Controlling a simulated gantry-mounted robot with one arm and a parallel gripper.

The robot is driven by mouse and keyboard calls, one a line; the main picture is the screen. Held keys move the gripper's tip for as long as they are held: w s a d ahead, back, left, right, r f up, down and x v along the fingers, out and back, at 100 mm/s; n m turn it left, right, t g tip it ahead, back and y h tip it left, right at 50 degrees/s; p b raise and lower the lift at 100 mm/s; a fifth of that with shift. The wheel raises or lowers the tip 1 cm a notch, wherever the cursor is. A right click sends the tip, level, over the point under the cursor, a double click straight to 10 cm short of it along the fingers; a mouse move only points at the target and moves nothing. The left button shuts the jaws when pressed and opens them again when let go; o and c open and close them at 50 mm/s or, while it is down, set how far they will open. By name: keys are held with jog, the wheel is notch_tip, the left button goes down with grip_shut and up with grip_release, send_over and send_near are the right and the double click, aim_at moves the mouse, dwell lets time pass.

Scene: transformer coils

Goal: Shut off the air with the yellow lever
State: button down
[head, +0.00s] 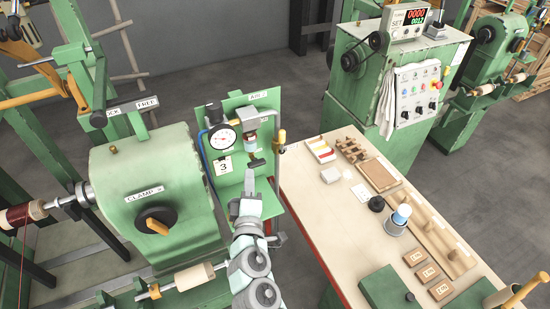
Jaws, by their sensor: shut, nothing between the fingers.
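A green air panel (213,168) stands in the middle of the head view, with a round gauge (222,139) and a card marked 3. A small upright yellowish lever (281,137) sits at the panel's right edge. My gripper (249,180) is shut and empty in front of the panel's lower middle. It is below and left of the yellowish lever and apart from it. A dark handle-like part (256,162) lies just above my fingertips; I cannot tell whether they touch it. My arm hides the panel's lower part.
A green machine with an orange CLAMP knob (154,220) stands close on the left. A worktable (335,236) with blocks, a spool and small boxes is on the right. A control cabinet (350,75) stands behind. Open floor shows at the back.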

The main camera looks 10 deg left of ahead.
jog(key=h+b, duration=0.1)
jog(key=h, duration=0.3)
send_near(282, 142)
jog(key=w+a, duration=0.3)
jog(key=a, duration=0.1)
jog(key=shift+t, duration=0.3)
jog(key=shift+w+d+r, duration=0.15)
jog(key=shift+w+d, duration=0.4)
jog(key=shift+w, duration=0.35)
jog(key=shift+w+d+r, duration=0.2)
jog(key=shift+w+d, duration=0.4)
jog(key=shift+w, duration=0.35)
jog(key=shift+a+r, duration=0.1)
jog(key=shift+r, duration=0.05)
